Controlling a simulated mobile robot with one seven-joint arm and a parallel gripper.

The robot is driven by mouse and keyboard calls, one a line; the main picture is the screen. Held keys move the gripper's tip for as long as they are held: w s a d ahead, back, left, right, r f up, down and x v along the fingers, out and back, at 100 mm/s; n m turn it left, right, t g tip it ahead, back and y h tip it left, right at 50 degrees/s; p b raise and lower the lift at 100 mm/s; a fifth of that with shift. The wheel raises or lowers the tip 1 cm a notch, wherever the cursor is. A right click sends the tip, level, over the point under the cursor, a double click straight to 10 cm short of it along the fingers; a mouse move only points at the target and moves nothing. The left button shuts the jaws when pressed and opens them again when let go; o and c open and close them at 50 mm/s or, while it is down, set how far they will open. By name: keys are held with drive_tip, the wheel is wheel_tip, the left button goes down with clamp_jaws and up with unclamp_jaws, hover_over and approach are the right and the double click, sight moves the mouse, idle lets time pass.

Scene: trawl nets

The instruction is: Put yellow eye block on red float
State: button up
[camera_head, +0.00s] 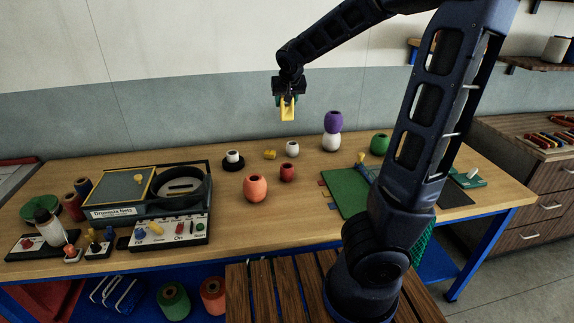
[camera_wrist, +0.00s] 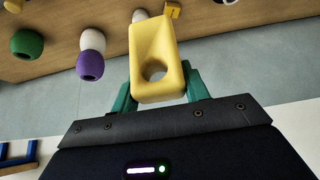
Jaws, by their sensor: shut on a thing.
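My gripper (camera_head: 287,97) is raised high above the back of the workbench, shut on the yellow eye block (camera_head: 288,112). In the wrist view the yellow eye block (camera_wrist: 155,35) tapers away from the round hole near my gripper (camera_wrist: 158,82), between two teal fingers. The small red float (camera_head: 287,173) stands on the bench, well below the block and apart from it. It cannot be made out in the wrist view. A larger orange-red float (camera_head: 255,188) stands to its left, nearer the front.
A white float (camera_head: 292,149) and small yellow piece (camera_head: 270,154) stand behind the red float. A purple float (camera_head: 333,121) sits on a white one (camera_head: 331,142) to the right; a green float (camera_head: 380,144) is farther right. The control box (camera_head: 147,212) is left.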

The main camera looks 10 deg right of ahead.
sight(287, 119)
drive_tip(key=shift+s+f, duration=0.15)
drive_tip(key=shift+f, duration=3.55)
wheel_tip(287, 119, down, 9)
drive_tip(key=shift+f, duration=0.1)
drive_tip(key=shift+f, duration=1.7)
drive_tip(key=shift+f, duration=0.15)
drive_tip(key=o, duration=1.1)
drive_tip(key=shift+c, duration=0.2)
